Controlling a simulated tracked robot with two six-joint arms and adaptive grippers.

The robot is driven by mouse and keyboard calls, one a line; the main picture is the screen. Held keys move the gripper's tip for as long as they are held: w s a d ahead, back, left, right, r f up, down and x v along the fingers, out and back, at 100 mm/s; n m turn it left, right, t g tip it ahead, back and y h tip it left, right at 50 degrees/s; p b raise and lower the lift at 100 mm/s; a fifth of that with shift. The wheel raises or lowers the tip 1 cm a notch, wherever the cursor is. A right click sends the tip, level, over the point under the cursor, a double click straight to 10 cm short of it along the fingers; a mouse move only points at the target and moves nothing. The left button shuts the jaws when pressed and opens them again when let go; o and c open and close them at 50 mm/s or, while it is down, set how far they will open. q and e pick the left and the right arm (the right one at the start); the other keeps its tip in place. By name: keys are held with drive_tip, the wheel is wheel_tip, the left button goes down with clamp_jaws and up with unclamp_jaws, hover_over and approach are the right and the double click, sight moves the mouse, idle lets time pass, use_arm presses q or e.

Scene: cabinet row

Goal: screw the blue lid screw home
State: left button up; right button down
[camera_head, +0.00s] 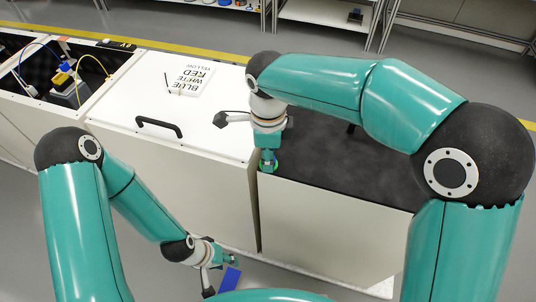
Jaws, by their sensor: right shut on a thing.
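My right gripper (268,158) points down at the front left corner of the dark-topped cabinet (335,160), beside the white lid's right edge.
A card (190,80) with printed colour words, BLUE, WHITE, RED and YELLOW, lies on the lid. An open compartment (70,80) with cables and a grey device is at left. A blue piece (230,280) shows near my left gripper. Shelves stand behind.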

drive_tip(key=c, duration=0.8)
unclamp_jaws()
drive_tip(key=shift+r, duration=0.15)
wheel_tip(320, 180, up, 12)
drive_tip(key=shift+f, duration=0.15)
